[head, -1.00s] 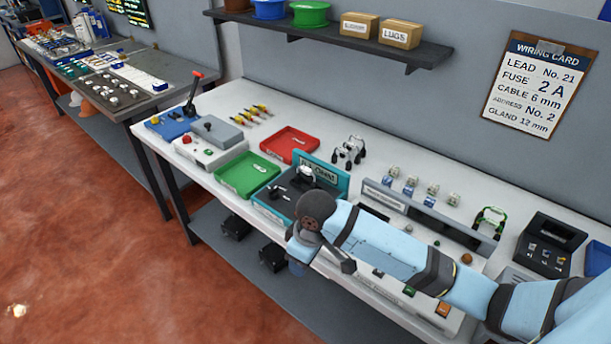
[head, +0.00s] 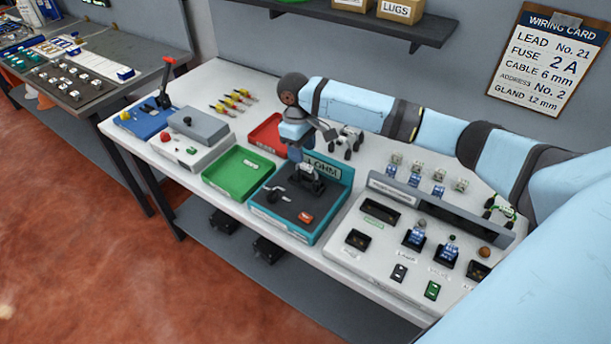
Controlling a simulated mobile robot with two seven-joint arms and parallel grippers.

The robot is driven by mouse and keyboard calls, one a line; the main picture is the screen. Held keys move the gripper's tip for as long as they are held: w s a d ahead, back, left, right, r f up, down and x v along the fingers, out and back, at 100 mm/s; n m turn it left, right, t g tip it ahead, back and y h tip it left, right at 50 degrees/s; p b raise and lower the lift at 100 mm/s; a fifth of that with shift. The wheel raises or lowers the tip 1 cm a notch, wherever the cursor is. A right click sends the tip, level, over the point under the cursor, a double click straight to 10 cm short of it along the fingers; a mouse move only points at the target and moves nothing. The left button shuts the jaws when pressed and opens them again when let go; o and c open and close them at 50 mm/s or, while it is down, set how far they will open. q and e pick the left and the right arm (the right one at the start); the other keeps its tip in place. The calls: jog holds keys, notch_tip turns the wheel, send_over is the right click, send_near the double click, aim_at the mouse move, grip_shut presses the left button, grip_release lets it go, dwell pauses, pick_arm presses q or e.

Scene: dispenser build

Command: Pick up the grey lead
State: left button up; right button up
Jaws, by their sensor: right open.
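The grey lead (head: 346,142), a light-grey loop with dark ends, lies on the white bench behind the teal OHM tester, partly hidden by my right arm. My right gripper (head: 297,158) hangs below its wrist, in front of and left of the grey lead, over the back of the tester. It is open and does not touch the lead. Its fingertips are small and hard to tell from the tester's fittings behind them. My left gripper is not in view. A green lead (head: 500,209) lies farther right, near my right forearm.
The teal tester (head: 334,220) stands below my right gripper, with green (head: 240,196) and red (head: 266,133) trays to its left. A white panel with sockets (head: 380,260) is right of it. A shelf (head: 335,15) and wiring card (head: 545,60) are behind.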

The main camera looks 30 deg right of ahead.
aim_at(306, 165)
notch_tip(306, 165, down, 3)
jog(key=shift+w+d+f, duration=0.1)
jog(key=shift+s+d+f+p, duration=0.1)
jog(key=shift+s+f+p, duration=0.25)
jog(key=shift+f, duration=0.35)
jog(key=f, duration=0.4)
jog(key=shift+s+d+f+p, duration=0.15)
jog(key=shift+s+d+p, duration=0.1)
jog(key=shift+d+p, duration=0.1)
grip_shut()
jog(key=shift+a, duration=0.1)
